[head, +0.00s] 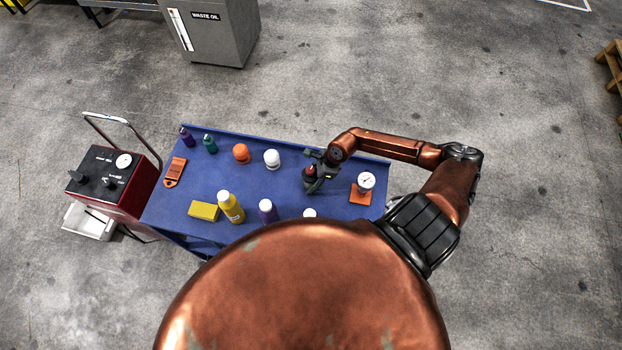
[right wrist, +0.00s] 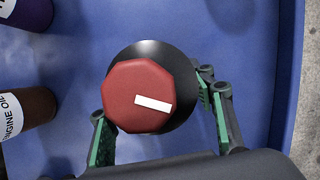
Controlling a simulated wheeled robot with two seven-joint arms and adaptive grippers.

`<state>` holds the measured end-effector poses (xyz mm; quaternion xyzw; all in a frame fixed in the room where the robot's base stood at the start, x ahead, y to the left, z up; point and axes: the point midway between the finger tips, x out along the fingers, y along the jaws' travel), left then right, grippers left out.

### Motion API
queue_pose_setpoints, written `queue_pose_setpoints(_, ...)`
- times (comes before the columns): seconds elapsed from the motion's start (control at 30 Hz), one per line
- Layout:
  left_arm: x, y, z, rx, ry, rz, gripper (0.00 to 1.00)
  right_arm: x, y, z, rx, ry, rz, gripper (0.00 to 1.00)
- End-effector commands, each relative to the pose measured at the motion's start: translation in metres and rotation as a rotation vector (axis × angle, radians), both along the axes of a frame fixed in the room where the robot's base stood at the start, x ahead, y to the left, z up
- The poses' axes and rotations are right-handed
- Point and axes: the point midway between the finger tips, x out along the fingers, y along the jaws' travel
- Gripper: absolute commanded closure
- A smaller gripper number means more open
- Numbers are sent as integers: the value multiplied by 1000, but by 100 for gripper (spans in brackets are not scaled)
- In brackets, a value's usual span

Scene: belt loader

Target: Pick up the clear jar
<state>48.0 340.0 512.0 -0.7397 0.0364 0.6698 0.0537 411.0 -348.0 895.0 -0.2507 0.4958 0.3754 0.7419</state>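My right gripper (head: 318,174) is over the right part of the blue cart top, pointing down. In the right wrist view its green-padded fingers (right wrist: 158,118) stand apart on either side of a red eight-sided top with a white strip (right wrist: 135,92), on a round black part (right wrist: 150,52). The right finger shows a gap to the red top. I cannot make out a clear jar for certain. A white rounded item (head: 272,159) stands left of the gripper; whether it is a jar I cannot tell. My left gripper is not in view.
The blue cart (head: 290,187) also carries an orange item (head: 241,153), a yellow bottle (head: 230,209), a purple bottle (head: 267,210), a yellow block (head: 203,211) and a gauge (head: 366,181) on an orange base. A brown engine oil bottle (right wrist: 28,112) shows in the wrist view.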

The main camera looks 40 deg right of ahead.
Motion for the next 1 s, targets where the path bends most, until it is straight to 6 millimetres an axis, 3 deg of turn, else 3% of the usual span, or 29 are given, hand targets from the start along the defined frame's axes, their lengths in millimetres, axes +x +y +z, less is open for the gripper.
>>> queue_pose_setpoints(0.57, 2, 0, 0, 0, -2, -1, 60, 0, 0, 0, 0, 0, -1, 91)
queue_pose_setpoints(0.83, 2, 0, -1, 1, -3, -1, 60, 1, -1, 4, 0, -2, -1, 91)
queue_pose_setpoints(1.0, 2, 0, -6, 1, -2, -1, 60, 1, -1, 26, -3, -4, 3, 91)
